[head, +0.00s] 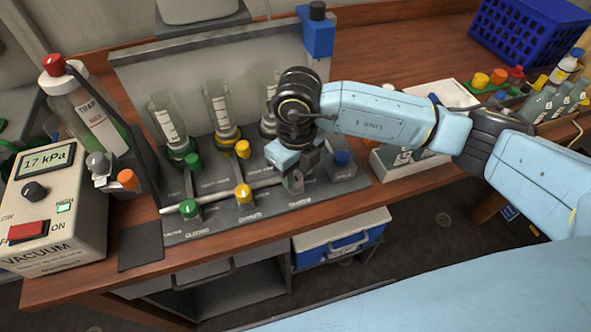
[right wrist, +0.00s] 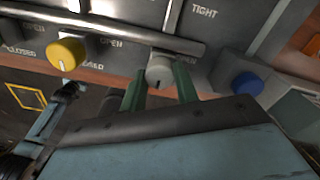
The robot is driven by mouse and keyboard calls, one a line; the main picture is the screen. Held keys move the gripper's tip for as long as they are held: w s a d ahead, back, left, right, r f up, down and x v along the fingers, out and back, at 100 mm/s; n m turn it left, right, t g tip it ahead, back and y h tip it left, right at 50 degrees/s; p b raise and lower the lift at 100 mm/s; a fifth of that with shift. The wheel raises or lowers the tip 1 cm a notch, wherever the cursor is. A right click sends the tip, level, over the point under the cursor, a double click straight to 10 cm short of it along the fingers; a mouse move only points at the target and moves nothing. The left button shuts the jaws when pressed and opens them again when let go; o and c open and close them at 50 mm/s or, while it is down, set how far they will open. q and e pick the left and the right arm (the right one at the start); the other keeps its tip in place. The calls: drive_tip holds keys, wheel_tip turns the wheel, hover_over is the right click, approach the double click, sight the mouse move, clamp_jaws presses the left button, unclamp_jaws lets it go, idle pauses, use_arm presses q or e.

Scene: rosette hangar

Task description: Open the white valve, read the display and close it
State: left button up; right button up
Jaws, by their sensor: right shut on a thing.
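The white valve (right wrist: 160,70) is a pale round knob on the grey panel, below a metal rail. In the right wrist view it sits between the two green fingers of my right gripper (right wrist: 158,88), which is shut on it. Its dark mark points down in that view. In the head view, my right gripper (head: 298,168) is at the panel's front right and partly hides the white valve (head: 294,182). The display (head: 45,160) on the vacuum box at left appears to read 17 kPa; I cannot tell if there is a decimal point. My left gripper is not in view.
The vacuum box (head: 60,215) and a trap bottle (head: 85,105) stand at left; a white tray (head: 385,165) is right of the panel.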

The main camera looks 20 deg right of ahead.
sight(297, 174)
drive_tip(key=o, duration=1)
drive_tip(key=shift+c, duration=0.2)
wheel_tip(297, 174, up, 14)
drive_tip(key=shift+d+f+p, duration=0.15)
drive_tip(key=shift+f+p, duration=0.1)
drive_tip(key=shift+p, duration=0.05)
drive_tip(key=shift+w, duration=0.1)
